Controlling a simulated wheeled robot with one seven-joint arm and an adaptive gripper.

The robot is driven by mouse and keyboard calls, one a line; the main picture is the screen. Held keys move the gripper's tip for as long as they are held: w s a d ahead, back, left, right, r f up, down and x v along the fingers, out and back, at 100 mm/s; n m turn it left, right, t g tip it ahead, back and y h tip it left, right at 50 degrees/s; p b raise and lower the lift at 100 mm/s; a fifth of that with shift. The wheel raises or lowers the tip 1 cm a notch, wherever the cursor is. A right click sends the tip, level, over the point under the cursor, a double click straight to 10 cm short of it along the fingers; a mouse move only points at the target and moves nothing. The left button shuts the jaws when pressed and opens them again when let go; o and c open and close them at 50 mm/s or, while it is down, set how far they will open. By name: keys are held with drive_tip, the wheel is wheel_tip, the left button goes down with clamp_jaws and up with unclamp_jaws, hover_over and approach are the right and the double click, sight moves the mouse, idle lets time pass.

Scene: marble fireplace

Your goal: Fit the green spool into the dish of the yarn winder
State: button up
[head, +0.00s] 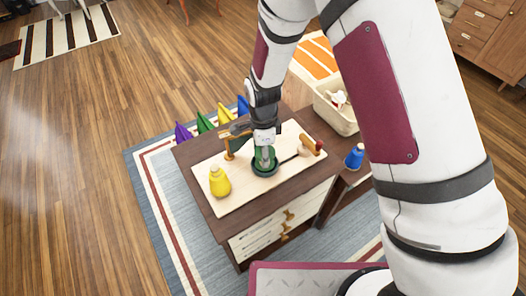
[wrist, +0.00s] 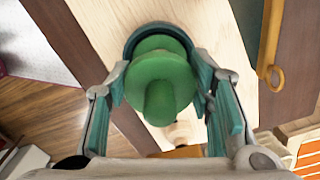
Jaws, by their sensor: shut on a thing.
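My gripper (head: 264,150) points down over the pale board of the yarn winder (head: 236,201) and is shut on the green spool (head: 265,158). In the wrist view, the green spool (wrist: 160,80) lies between the two teal fingers of my gripper (wrist: 162,72). The dark round dish (head: 265,172) is directly under the spool. Its rim (wrist: 152,29) shows around the spool's far side in the wrist view. The spool looks upright and about centred over the dish; I cannot tell whether its base rests on the dish floor.
A yellow spool (head: 219,182) stands on the board's left part. A wooden piece with a red end (head: 311,145) is at its right. A blue spool (head: 355,156) stands to the right beside a cream basket (head: 338,117). Several coloured pointed shapes (head: 205,122) stand behind the cabinet.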

drive_tip(key=o, duration=1.2)
drive_tip(key=shift+f, duration=0.15)
wheel_tip(320, 180, up, 12)
drive_tip(key=shift+r, duration=0.2)
